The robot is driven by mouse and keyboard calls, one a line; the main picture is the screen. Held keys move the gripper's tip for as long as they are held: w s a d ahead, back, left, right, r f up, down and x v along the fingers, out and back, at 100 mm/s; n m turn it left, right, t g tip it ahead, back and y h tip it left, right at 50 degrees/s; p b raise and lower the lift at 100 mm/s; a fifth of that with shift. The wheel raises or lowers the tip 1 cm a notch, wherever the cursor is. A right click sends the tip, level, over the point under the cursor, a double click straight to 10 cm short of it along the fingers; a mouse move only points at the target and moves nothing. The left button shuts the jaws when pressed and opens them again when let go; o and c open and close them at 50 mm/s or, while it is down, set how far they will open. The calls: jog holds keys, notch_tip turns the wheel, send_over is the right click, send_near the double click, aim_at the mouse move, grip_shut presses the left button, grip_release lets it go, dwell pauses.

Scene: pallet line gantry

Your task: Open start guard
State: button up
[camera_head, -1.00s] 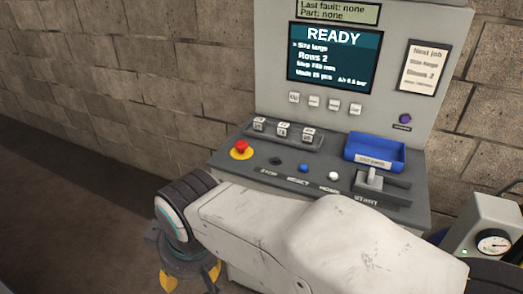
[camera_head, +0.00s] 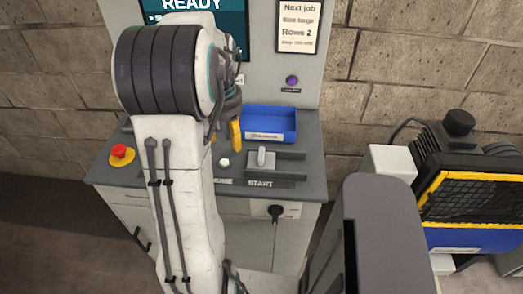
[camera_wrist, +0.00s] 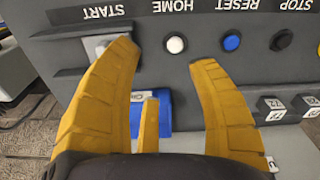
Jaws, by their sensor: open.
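The start guard (camera_head: 262,159) is a light grey block with a raised tab, set in a dark slide track above the START label on the console. It also shows in the wrist view (camera_wrist: 93,46), partly hidden behind my left-hand finger. My gripper (camera_wrist: 165,55) is open, its yellow fingers spread above the panel. The white HOME button (camera_wrist: 175,44) shows between the fingertips, and nothing is held. In the head view my gripper (camera_head: 236,135) is mostly hidden by my arm, just left of the guard. I cannot tell whether a finger touches the guard.
A blue tray (camera_head: 270,138) sits behind the guard. A red emergency button (camera_head: 121,153) is at the console's left. Blue RESET (camera_wrist: 231,42) and black STOP (camera_wrist: 280,40) buttons are beside HOME. A yellow-framed machine (camera_head: 470,200) stands at right.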

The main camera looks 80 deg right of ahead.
jog(key=m, duration=0.2)
send_over(264, 153)
jog(key=shift+w+a+f+y+p, duration=0.1)
jog(key=shift+w+f+y+p, duration=0.25)
jog(key=shift+f, duration=0.45)
jog(key=shift+s+f, duration=0.2)
jog(key=shift+f, duration=3.5)
jog(key=shift+c, duration=0.2)
jog(key=shift+s, duration=0.1)
grip_shut()
